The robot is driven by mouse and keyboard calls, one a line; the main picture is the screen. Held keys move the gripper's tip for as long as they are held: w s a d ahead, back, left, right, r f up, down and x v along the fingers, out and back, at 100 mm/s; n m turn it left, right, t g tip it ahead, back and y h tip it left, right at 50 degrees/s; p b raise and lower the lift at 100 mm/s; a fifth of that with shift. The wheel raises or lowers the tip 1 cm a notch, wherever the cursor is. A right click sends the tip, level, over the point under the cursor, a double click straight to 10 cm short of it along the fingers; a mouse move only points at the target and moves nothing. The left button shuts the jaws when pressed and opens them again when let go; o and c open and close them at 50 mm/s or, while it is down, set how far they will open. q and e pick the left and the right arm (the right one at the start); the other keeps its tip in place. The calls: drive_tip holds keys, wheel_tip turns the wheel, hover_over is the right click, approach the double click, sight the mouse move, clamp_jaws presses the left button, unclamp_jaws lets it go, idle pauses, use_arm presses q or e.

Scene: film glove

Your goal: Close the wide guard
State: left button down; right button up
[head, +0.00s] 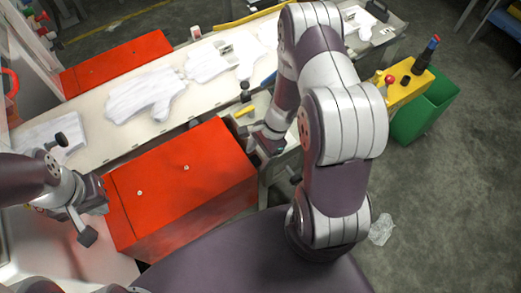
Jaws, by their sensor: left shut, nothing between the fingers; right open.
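Two red guards are in the head view. The near one (185,185) is a large red box-shaped cover on the near side of the white machine bed. The far one (117,62) sits across the bed at upper left. I cannot tell for certain which is the wide guard. My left gripper (93,197) is shut and empty at the left edge of the near guard; I cannot tell if it touches. My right gripper (258,142) is open, beside the near guard's far right corner, partly hidden by my own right arm.
White gloves (146,93) lie flat along the bed. A black knob (245,88) stands near my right gripper. A yellow box (408,82) with buttons and a green bin (425,108) stand at right. Clear crumpled film (381,229) lies on open grey floor.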

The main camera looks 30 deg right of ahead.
drive_tip(key=p+v, duration=0.1)
drive_tip(key=v, duration=1.1)
drive_tip(key=shift+d+p, duration=0.15)
drive_tip(key=shift+p, duration=0.15)
drive_tip(key=shift+r, duration=0.15)
drive_tip(key=s+a+r+n+h, duration=0.2)
drive_tip(key=r+n, duration=0.3)
drive_tip(key=n, duration=0.3)
drive_tip(key=s+a+r+n+t+h, duration=0.1)
drive_tip(key=s+a+r+n+h, duration=0.1)
drive_tip(key=a+r+n, duration=0.3)
drive_tip(key=n, duration=0.4)
drive_tip(key=shift+s+r+t, duration=0.3)
drive_tip(key=shift+s, duration=0.05)
drive_tip(key=shift+a, duration=0.1)
